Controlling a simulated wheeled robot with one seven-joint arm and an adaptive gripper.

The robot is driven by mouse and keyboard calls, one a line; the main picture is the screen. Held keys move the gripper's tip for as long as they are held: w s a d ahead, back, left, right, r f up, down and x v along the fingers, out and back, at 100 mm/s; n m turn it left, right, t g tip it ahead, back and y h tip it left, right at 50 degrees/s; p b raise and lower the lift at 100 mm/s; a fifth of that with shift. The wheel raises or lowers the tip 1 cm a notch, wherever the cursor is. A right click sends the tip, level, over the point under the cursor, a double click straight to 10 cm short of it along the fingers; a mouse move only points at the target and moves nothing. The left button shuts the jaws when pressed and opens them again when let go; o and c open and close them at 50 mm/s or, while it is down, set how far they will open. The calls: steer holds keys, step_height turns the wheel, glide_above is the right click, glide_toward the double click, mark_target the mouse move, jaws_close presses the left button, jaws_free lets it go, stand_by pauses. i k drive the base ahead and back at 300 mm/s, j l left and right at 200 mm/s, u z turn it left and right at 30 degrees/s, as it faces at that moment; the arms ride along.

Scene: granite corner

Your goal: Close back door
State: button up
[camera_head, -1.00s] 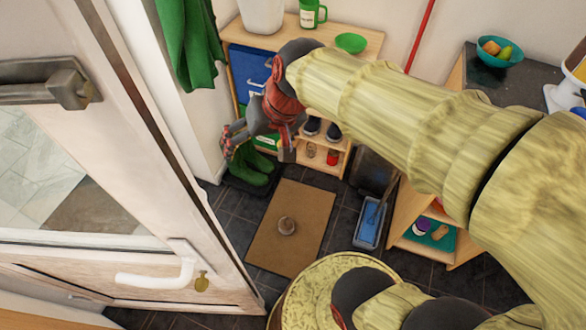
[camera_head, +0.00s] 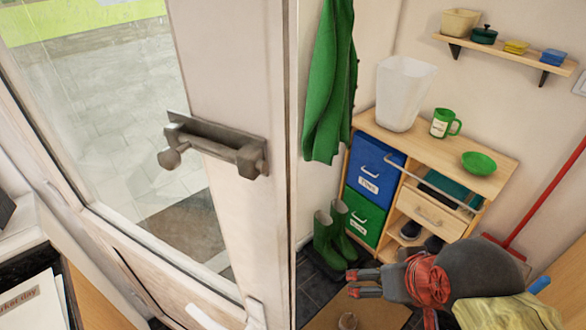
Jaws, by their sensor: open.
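The back door (camera_head: 240,60) fills the left of the view, a white frame around a large glass panel. It stands ajar at an angle, its near edge toward the room. My gripper (camera_head: 390,300) is at the lower right of the door, in front of the green boots and shelf unit. Its fingers are spread and empty, pointing left toward the door edge, with a visible gap.
Green boots (camera_head: 334,240) stand beside the door, under a hanging green coat (camera_head: 330,85). A wooden unit (camera_head: 410,150) with drawers holds a white bin (camera_head: 403,92), a green mug (camera_head: 444,123) and a green bowl (camera_head: 479,163). A red-handled broom (camera_head: 530,210) leans at right. A wall shelf (camera_head: 510,52) holds small pots.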

mark_target(237, 60)
steer(key=k+j+u, duration=0.15)
steer(key=u, duration=0.25)
steer(key=k+j+u, duration=0.1)
steer(key=j+u, duration=0.2)
steer(key=u, duration=0.15)
steer(key=k+j+u, duration=0.1)
steer(key=j+u, duration=0.3)
steer(key=l, duration=0.3)
steer(key=k+l, duration=0.1)
steer(key=l, duration=0.15)
